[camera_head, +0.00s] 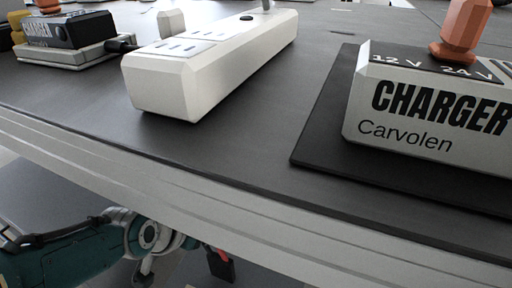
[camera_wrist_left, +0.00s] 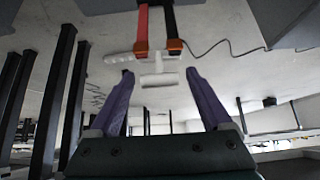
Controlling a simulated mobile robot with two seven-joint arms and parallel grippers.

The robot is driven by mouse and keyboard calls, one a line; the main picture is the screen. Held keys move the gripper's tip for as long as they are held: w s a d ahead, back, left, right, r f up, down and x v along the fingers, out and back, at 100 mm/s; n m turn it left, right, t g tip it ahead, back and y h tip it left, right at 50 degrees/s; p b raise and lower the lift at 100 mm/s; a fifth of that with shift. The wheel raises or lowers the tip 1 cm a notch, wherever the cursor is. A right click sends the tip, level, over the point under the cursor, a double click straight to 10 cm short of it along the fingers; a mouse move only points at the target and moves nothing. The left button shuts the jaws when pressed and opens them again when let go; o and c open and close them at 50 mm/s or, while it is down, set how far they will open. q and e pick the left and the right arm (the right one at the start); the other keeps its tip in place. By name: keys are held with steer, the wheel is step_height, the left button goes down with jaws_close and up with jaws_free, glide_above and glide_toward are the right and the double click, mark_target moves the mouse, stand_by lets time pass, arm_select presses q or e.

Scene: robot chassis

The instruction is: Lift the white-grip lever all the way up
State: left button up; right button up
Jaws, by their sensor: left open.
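A white knob-like piece (camera_head: 171,22), possibly the white grip, stands behind the white power-strip-like box (camera_head: 180,85) in the head view. Whether it belongs to a lever is unclear. An orange grip (camera_head: 460,28) stands upright on the light grey charger (camera_head: 425,115) at right. My left gripper (camera_wrist_left: 160,72) is open, its two purple fingers apart with nothing gripped. In the left wrist view a white T-shaped piece (camera_wrist_left: 159,79) shows beyond the fingers, apart from them as far as I can tell. My left arm is low at the left, below the table edge. My right gripper is out of view.
The dark table (camera_head: 240,155) has a pale front edge (camera_head: 170,180). A black charger (camera_head: 70,30) sits at the back left on a light base. A dark mat (camera_head: 330,130) lies under the light grey charger. Dark posts (camera_wrist_left: 55,100) stand at left in the left wrist view.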

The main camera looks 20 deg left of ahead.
arm_select(q)
steer(key=p+v, duration=0.8)
steer(key=v, duration=0.1)
steer(key=shift+r, duration=0.15)
steer(key=shift+s, duration=0.1)
